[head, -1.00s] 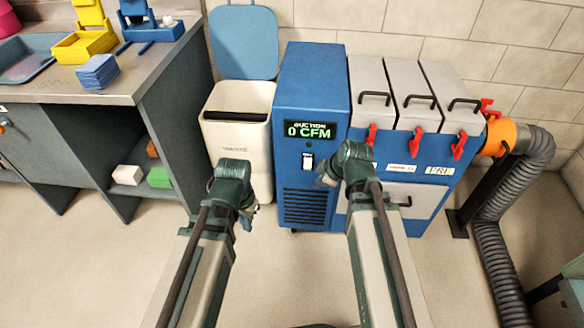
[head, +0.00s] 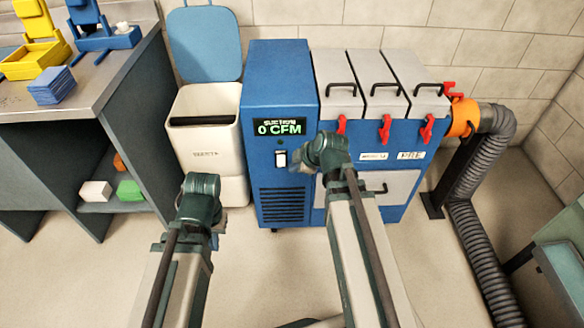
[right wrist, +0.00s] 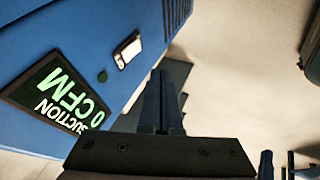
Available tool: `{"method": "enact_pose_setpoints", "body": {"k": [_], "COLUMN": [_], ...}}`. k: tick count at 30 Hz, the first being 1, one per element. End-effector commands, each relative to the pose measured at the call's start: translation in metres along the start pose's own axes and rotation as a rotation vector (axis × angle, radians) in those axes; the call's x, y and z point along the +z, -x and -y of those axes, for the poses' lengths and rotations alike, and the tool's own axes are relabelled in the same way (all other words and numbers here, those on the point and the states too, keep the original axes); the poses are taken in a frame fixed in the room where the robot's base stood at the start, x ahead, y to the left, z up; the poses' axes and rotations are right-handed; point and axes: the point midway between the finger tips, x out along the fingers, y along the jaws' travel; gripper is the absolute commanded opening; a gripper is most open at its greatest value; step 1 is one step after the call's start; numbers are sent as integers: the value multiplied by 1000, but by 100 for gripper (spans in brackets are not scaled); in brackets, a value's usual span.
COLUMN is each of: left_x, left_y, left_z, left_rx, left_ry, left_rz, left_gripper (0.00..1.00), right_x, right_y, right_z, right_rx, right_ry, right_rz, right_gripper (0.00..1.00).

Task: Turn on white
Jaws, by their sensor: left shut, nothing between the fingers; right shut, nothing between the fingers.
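A white rocker switch (head: 280,158) sits on the front of the blue suction unit (head: 282,90), below a display (head: 279,128) that reads 0 CFM. The switch also shows in the right wrist view (right wrist: 128,50), near the display. My right gripper (head: 298,167) is just right of the switch in the head view, partly hidden by its wrist. In the right wrist view its blue fingers (right wrist: 161,85) are shut and empty, with the switch to their upper left. My left gripper (head: 215,230) is shut low in front of the white bin, mostly hidden by its arm.
The white bin (head: 190,140) with a raised blue lid (head: 204,45) stands left of the unit. Grey filter boxes with red latches (head: 385,128) and an orange-collared hose (head: 470,170) are to the right. A workbench (head: 110,85) stands left. The floor in front is clear.

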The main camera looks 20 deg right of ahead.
Motion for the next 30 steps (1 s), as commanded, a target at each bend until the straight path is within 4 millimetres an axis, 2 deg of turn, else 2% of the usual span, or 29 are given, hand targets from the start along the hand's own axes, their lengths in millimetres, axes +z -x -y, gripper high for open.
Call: {"method": "enact_pose_setpoints", "body": {"k": [18, 19, 22, 30], "left_x": [-5, -5, -5, -5], "left_y": [-83, -77, -78, -78], "left_z": [-5, -5, -5, -5], "left_rx": [-12, -12, -11, -11], "left_ry": [-5, -5, -5, -5], "left_rz": [-1, -1, -1, -1], "left_gripper": [0, 0, 0, 0], "right_x": [2, 1, 1, 2], "right_y": [-101, -100, -107, -112], "right_z": [0, -11, -25, -34], "right_rx": [0, 1, 1, 0], "right_ry": [1, 0, -1, 0], "right_rz": [0, 0, 0, 0], "right_gripper": [0, 0, 0, 0]}}
